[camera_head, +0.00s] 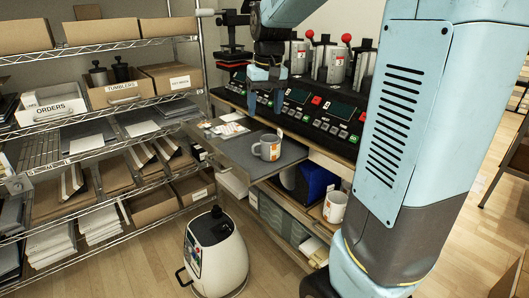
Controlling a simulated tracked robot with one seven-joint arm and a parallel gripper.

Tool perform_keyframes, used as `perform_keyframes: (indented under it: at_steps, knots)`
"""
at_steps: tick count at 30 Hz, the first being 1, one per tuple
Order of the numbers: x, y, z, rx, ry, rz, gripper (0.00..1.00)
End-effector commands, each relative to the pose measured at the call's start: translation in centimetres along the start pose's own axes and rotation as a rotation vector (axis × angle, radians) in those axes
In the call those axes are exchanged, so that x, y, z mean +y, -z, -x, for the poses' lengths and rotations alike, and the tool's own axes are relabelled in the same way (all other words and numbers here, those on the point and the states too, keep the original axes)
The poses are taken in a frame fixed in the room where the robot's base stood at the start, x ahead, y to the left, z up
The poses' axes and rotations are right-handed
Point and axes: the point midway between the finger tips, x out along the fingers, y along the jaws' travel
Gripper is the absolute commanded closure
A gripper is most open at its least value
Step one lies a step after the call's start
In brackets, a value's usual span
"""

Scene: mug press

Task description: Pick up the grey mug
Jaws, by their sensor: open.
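The grey mug (267,147) with an orange and white print stands upright on a dark pull-out shelf (235,152) in front of the mug press machines. Its handle points left. My gripper (265,102) hangs above the mug, fingers pointing down, apart from it. The fingers are spread, with nothing visible between them. My blue arm covers part of the right side of the view.
Mug presses (334,65) with control panels stand just behind the mug. A white mug (335,206) sits on a lower shelf at right. A wire rack (90,120) with boxes is at left. A white canister-like machine (215,252) stands on the floor in front.

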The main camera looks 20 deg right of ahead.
Motion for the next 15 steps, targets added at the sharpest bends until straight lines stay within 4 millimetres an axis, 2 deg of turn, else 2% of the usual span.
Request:
perform_keyframes:
  at_steps: [1, 6, 10, 15]
  knots:
    - [-0.1, 1.3, -0.8, -0.022, -0.005, 0.0, 0.32]
    - [-0.3, 4.3, -2.8, -0.075, -0.018, -0.002, 0.32]
    - [-0.4, 5.6, -3.8, -0.099, -0.025, -0.003, 0.32]
    - [-0.4, 6.1, -4.8, -0.109, -0.028, -0.003, 0.32]
